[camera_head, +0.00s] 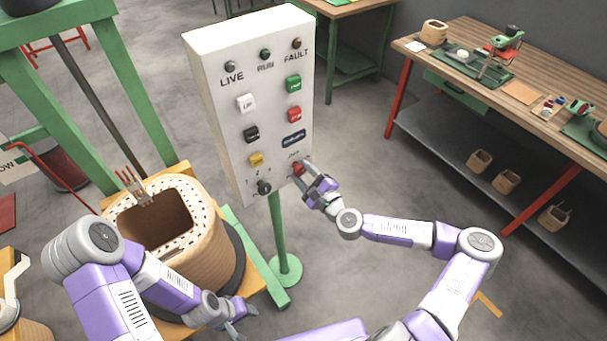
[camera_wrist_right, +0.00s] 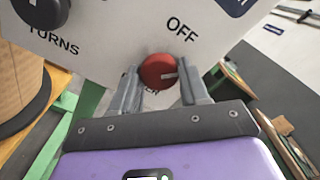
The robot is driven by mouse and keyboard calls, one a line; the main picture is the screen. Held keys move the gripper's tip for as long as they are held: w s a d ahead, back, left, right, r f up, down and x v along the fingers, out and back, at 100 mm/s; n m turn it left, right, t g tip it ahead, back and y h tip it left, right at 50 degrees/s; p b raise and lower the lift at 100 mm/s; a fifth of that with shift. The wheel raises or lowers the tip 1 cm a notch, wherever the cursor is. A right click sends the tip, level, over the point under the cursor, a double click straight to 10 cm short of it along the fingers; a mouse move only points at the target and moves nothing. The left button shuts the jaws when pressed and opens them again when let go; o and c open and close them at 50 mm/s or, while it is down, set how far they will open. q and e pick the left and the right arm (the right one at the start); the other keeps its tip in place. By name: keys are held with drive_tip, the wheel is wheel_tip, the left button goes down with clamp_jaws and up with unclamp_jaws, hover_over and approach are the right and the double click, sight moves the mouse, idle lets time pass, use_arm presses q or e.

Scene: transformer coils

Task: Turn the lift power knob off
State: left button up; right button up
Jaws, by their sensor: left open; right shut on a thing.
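The red knob (camera_head: 297,168) is at the lower right of the white control panel (camera_head: 222,105). In the right wrist view the red knob (camera_wrist_right: 155,70) has a white mark pointing to the right of the picture, and the word OFF stands above and right of it. A label below is mostly hidden. My right gripper (camera_head: 305,180) is shut on the knob, with one finger on each side of it; its fingers also show in the right wrist view (camera_wrist_right: 158,85). My left gripper (camera_head: 236,322) is open and empty, low in the head view, away from the panel.
The panel stands on a green post (camera_head: 281,230) and carries several buttons and a black knob (camera_head: 264,187) close left of the red one. A wound coil (camera_head: 205,255) stands left of the post. A wooden workbench (camera_head: 450,45) is at the right. The floor between is clear.

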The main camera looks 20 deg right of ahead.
drive_tip(key=n, duration=0.4)
drive_tip(key=shift+n+b, duration=0.3)
drive_tip(key=shift+b, duration=0.05)
drive_tip(key=n, duration=0.4)
drive_tip(key=shift+b, duration=0.35)
drive_tip(key=shift+n, duration=0.3)
drive_tip(key=o, duration=1)
drive_tip(key=shift+s, duration=0.1)
drive_tip(key=v, duration=0.7)
drive_tip(key=shift+s+d+r+p, duration=0.1)
drive_tip(key=shift+s+p, duration=0.1)
drive_tip(key=shift+p, duration=0.1)
